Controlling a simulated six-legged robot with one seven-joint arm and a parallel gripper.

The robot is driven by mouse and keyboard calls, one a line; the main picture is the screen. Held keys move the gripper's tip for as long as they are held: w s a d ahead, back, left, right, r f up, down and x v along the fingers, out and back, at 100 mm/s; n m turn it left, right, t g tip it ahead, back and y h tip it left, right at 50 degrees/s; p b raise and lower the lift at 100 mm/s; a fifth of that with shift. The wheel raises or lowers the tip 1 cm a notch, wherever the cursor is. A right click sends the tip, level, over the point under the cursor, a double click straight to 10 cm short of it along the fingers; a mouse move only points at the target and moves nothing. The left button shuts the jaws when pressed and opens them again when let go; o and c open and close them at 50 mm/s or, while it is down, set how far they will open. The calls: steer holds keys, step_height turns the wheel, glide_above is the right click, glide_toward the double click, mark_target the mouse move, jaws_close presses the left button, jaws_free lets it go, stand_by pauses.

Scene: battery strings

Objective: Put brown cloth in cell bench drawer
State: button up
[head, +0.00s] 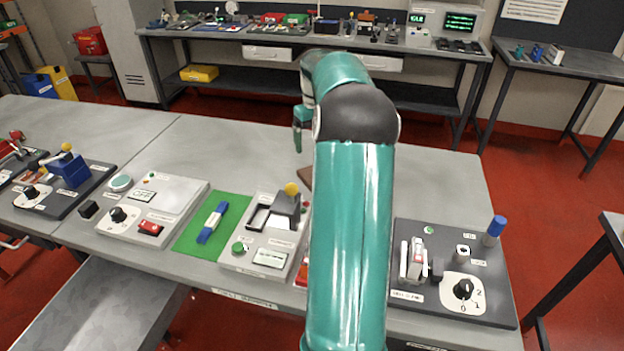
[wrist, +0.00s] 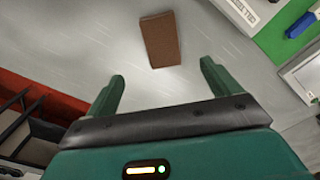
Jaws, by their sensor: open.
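The brown cloth (wrist: 160,40) is a flat rectangle lying on the grey bench top in the wrist view. In the head view only a small brown edge (head: 306,176) of it shows beside my arm, which hides the rest. My gripper (wrist: 162,72) is open and empty, with the cloth ahead of its fingertips and apart from them. In the head view part of its teal end (head: 299,128) shows left of my arm. A grey, tray-like surface (head: 105,305) juts out at the near left of the bench; I cannot tell whether it is the drawer.
On the near bench (head: 245,150) stand a panel with a green mat (head: 190,243), a grey device with a yellow knob (head: 270,240), and a dark panel with a blue-topped post (head: 455,270). A back bench (head: 225,36) carries tools and screens. The bench's rear middle is clear.

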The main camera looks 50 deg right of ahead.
step_height(320, 180, down, 7)
steer(key=shift+s+d+f, duration=0.1)
steer(key=shift+d+f, duration=0.05)
steer(key=shift+w+a+f, duration=0.1)
steer(key=shift+w+f, duration=0.05)
steer(key=shift+f, duration=1.2)
steer(key=shift+w+a+f, duration=0.1)
steer(key=shift+f, duration=1.25)
steer(key=c, duration=1.1)
steer(key=shift+c, duration=0.2)
steer(key=shift+r, duration=0.15)
step_height(320, 180, up, 10)
